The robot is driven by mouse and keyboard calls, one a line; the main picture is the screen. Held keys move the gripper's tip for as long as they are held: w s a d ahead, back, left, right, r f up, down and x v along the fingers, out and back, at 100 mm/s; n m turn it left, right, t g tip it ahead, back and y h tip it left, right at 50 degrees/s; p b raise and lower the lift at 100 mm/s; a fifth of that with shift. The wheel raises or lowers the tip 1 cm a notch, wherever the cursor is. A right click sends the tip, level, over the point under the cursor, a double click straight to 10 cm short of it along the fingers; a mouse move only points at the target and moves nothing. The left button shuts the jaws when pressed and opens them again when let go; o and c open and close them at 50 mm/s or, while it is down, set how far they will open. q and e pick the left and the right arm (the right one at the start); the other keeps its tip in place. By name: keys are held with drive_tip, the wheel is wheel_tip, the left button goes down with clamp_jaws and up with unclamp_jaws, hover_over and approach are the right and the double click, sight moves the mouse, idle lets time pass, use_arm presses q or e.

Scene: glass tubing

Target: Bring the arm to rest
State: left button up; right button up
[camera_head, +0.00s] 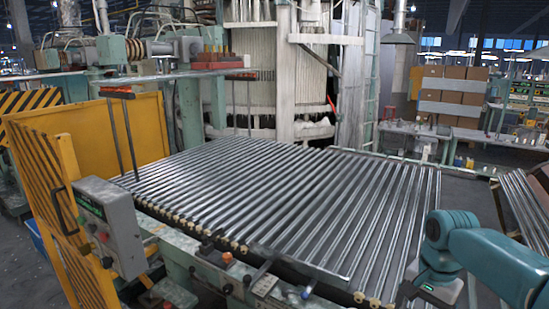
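My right arm (490,258), teal with a grey end section, comes in from the right edge at the lower right. It bends down at a rounded joint over the front right corner of the tube bed. A dark part at its lower end may be my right gripper, but its fingers are not clear and I see nothing held. My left arm and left gripper do not show. Long glass tubes (290,190) lie side by side on the sloping conveyor bed in front of me.
A grey control box (112,225) and a yellow striped guard (62,215) stand at the left. Machinery rises behind the bed. Cardboard boxes (455,92) are stacked at the back right. A rack of tubes (525,210) stands at the right edge, beside some open floor.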

drive_tip(key=s+a+f+n+y, duration=0.15)
drive_tip(key=a+f, duration=0.25)
drive_tip(key=f, duration=0.5)
drive_tip(key=s+a+f+n+y, duration=0.1)
drive_tip(key=s+a+f+n, duration=0.2)
drive_tip(key=f, duration=0.6)
drive_tip(key=s+a+f+n+y, duration=0.1)
drive_tip(key=s+a+f, duration=0.1)
drive_tip(key=a+f, duration=0.55)
drive_tip(key=s+a+f+n, duration=0.1)
drive_tip(key=s+a+f, duration=0.1)
drive_tip(key=s+f, duration=0.35)
drive_tip(key=s+a+f+n, duration=0.1)
drive_tip(key=s+f, duration=0.2)
drive_tip(key=s, duration=0.6)
use_arm(q)
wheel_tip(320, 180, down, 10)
drive_tip(key=b, duration=1)
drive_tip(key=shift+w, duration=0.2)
use_arm(e)
wheel_tip(320, 180, down, 11)
drive_tip(key=s, duration=0.1)
drive_tip(key=shift+s+a+r, duration=0.15)
drive_tip(key=shift+s, duration=0.15)
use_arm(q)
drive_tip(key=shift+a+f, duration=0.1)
